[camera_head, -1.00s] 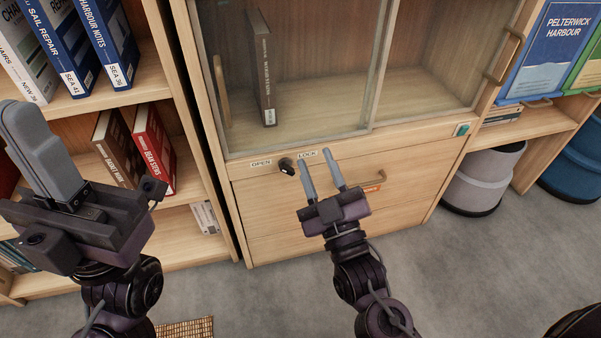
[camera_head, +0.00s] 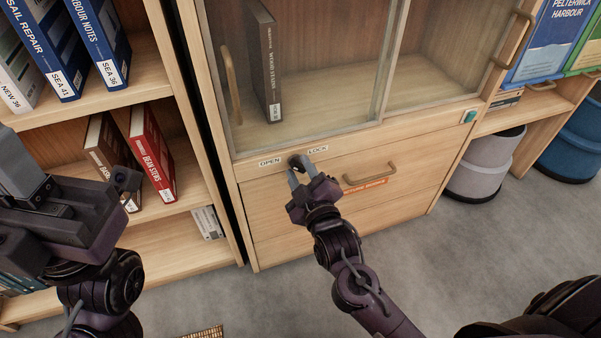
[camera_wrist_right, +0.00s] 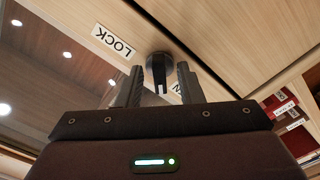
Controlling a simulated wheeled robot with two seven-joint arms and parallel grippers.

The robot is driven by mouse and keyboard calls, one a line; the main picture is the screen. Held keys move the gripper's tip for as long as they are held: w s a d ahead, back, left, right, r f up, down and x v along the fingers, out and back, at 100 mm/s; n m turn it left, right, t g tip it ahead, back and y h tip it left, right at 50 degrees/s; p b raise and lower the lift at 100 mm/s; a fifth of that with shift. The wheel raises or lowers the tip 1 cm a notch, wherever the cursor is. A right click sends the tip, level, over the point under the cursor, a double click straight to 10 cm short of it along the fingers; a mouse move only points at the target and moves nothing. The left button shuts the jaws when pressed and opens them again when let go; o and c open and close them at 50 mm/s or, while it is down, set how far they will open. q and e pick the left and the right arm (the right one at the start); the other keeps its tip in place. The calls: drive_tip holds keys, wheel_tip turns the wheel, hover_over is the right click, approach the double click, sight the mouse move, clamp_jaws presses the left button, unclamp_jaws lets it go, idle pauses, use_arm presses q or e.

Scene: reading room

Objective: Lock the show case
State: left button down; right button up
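The show case (camera_head: 330,140) stands ahead, a wooden cabinet with glass panes above and drawers below. Its dark lock knob (camera_head: 296,162) sits on the rail between an OPEN label (camera_head: 270,162) and a LOCK label (camera_head: 317,150). My right gripper (camera_head: 301,176) is at the knob, its fingertips partly hiding it. In the right wrist view the knob (camera_wrist_right: 159,68) lies between the two parted fingers (camera_wrist_right: 160,88), with small gaps beside it. A white mark on the knob faces the gripper. My left gripper (camera_head: 45,195) is at the left edge, partly cut off.
A dark book (camera_head: 265,65) stands inside the show case behind the glass. A drawer handle (camera_head: 370,174) projects below the knob, to its right. An open bookshelf (camera_head: 165,245) adjoins on the left. Grey (camera_head: 484,165) and blue (camera_head: 572,145) bins stand at right.

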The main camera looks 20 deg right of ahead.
drive_tip(key=shift+c, duration=0.3)
clamp_jaws()
